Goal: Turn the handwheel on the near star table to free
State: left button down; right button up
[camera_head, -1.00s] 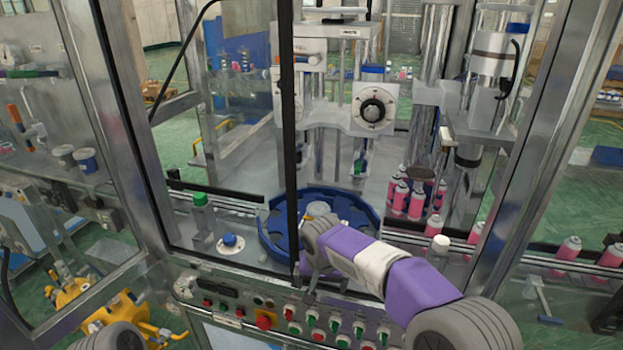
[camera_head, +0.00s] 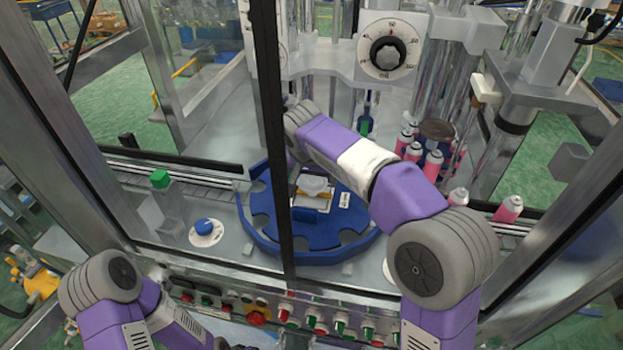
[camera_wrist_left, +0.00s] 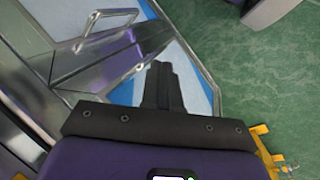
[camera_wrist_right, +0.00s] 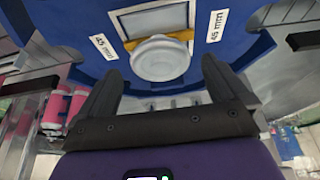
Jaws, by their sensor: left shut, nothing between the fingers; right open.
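The star table (camera_head: 262,228) is a blue round plate with a notched rim on the machine deck in the head view. My left gripper (camera_wrist_left: 160,72) is shut and empty, over a panel with a metal handle.
A dark post (camera_head: 272,140) stands in front of the table. A button panel (camera_head: 320,318) runs along the near edge. Pink cans (camera_head: 432,165) stand at the right. A dial (camera_head: 388,55) is above. A blue knob (camera_head: 205,227) and a green-capped block (camera_head: 163,195) are at the left.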

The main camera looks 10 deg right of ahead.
jog(key=shift+x, duration=0.75)
jog(key=shift+w, duration=0.1)
jog(key=c, duration=1)
jog(key=shift+n, duration=0.3)
jog(key=n, duration=0.1)
jog(key=n+y+p, duration=0.1)
jog(key=n+p, duration=0.1)
jog(key=n, duration=0.1)
jog(key=shift+d+r+y, duration=0.15)
jog(key=shift+d+y, duration=0.15)
jog(key=shift+y, duration=0.1)
jog(key=n+y+p, duration=0.1)
jog(key=n+p, duration=0.1)
jog(key=n, duration=0.1)
jog(key=shift+d+p, duration=0.1)
jog(key=shift+p, duration=0.3)
jog(key=shift+n+y+p, duration=0.3)
jog(key=shift+n+y, duration=0.1)
jog(key=shift+n, duration=0.3)
